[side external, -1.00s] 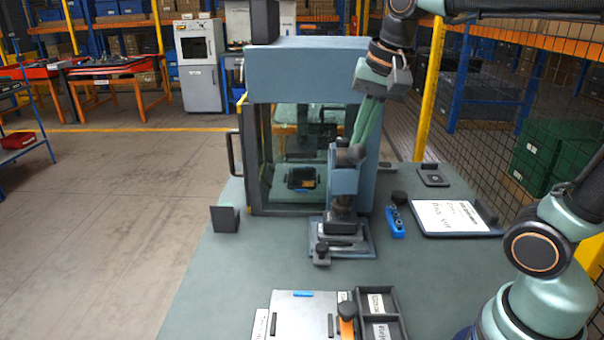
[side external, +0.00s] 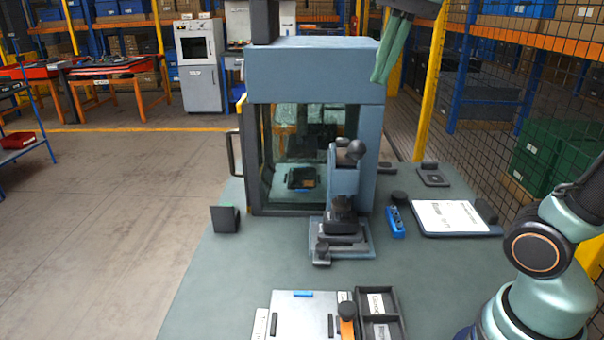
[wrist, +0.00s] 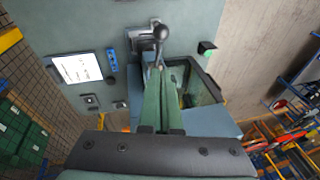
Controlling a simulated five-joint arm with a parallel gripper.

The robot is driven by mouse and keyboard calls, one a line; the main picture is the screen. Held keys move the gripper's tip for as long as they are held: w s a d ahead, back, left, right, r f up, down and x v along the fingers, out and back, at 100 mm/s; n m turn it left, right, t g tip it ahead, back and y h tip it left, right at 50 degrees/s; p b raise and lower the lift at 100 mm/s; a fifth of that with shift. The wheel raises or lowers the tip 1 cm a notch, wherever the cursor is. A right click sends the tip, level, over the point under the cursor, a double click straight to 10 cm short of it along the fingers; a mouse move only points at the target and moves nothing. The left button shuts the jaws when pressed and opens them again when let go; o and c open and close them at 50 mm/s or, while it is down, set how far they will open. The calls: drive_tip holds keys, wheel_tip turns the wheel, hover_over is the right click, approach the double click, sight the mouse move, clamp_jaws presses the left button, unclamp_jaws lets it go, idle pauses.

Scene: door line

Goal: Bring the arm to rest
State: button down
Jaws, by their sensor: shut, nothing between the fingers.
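My gripper (side external: 383,66) is at the top of the side external view, raised above the right side of the blue-grey cabinet (side external: 315,75). Its long green fingers point down, lie together and hold nothing. In the wrist view my gripper (wrist: 159,82) also shows its fingers side by side with nothing between them. The press with a dark ball-topped lever (side external: 344,190) stands on the bench in front of the cabinet, apart from my gripper. Most of my upper arm is out of the side external view.
A clipboard (side external: 450,216), a blue tool (side external: 396,222) and a small black box (side external: 432,176) lie right of the press. A plate (side external: 300,318) and a black divided tray (side external: 378,302) lie at the front. A mesh fence (side external: 500,130) stands at the right.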

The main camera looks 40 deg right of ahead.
wheel_tip(320, 180, down, 18)
drive_tip(key=s+n+t, duration=0.1)
drive_tip(key=n+t, duration=0.1)
drive_tip(key=n, duration=0.8)
drive_tip(key=shift+s, duration=0.2)
drive_tip(key=shift+a, duration=0.1)
